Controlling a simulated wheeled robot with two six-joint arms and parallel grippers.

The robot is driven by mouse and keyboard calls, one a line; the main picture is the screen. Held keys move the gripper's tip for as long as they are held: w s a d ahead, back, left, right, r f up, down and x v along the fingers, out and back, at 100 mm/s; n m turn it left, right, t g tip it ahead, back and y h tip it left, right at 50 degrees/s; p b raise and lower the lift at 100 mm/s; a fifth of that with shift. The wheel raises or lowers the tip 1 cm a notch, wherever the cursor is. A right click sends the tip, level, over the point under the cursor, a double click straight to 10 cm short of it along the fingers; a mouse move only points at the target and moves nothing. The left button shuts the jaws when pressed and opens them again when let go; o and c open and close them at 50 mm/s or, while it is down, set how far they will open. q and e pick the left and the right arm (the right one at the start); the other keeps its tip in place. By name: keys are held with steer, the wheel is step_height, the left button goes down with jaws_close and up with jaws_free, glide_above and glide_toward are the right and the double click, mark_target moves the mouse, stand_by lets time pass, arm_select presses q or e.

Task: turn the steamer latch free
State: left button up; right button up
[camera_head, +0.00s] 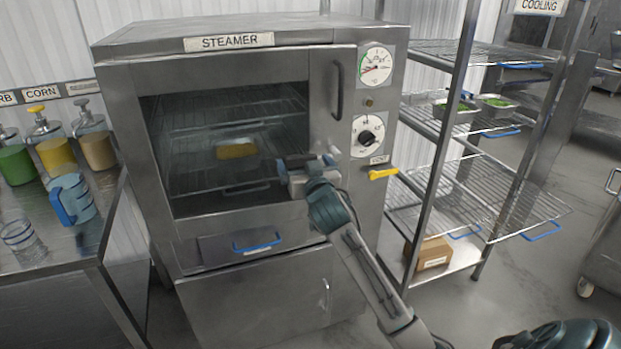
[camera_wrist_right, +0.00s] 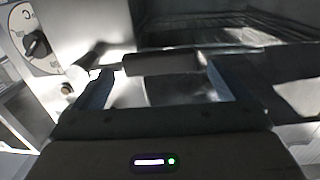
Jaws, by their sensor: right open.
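The steamer (camera_head: 250,44) stands in front of me with its windowed door shut. Its latch (camera_head: 329,160) is a short grey metal bar lying about level on the right part of the door, below the vertical door handle (camera_head: 337,90). My right gripper (camera_head: 303,168) is at the latch and hides part of it. In the right wrist view the latch bar (camera_wrist_right: 162,62) spans the gap between the two open fingers of my right gripper (camera_wrist_right: 160,84). I cannot tell whether either finger touches it. My left gripper is not in view.
Right of the door are a gauge (camera_head: 376,65), a dial (camera_head: 367,136) and a yellow lever (camera_head: 382,173). A yellow item (camera_head: 236,150) shows inside through the glass. A wire cooling rack (camera_head: 470,180) stands at right. A table with dispensers (camera_head: 55,150) and a blue-handled jug (camera_head: 76,197) is at left.

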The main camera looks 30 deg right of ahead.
steer(key=b+v, duration=0.1)
steer(key=v, duration=0.6)
steer(key=shift+s, duration=0.25)
steer(key=shift+a, duration=0.15)
